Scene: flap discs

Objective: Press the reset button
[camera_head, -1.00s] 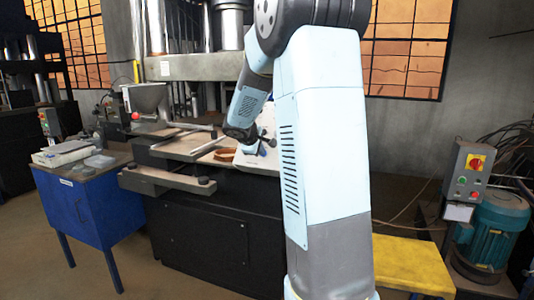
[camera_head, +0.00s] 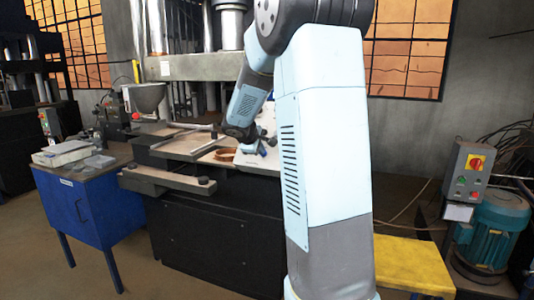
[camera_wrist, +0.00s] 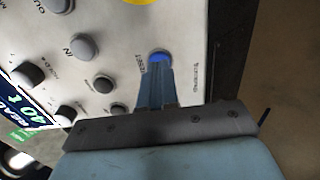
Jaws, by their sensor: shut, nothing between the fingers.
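The reset button is a small round blue button (camera_wrist: 160,57) on a pale control panel (camera_wrist: 185,25) in the wrist view, beside printed "RESET" lettering. My gripper (camera_wrist: 154,72) is shut and empty. Its narrow blue-grey fingertips are right at the near edge of the button and cover part of it. I cannot tell whether they touch it or whether it is pressed in. In the head view my gripper (camera_head: 257,148) is over the pale panel (camera_head: 260,161) on the press; the button cannot be made out there.
A yellow part (camera_wrist: 138,1) shows at the panel's top. In the head view, a blue cabinet (camera_head: 85,212) stands left, a switch box (camera_head: 467,180) and yellow stool (camera_head: 412,262) right.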

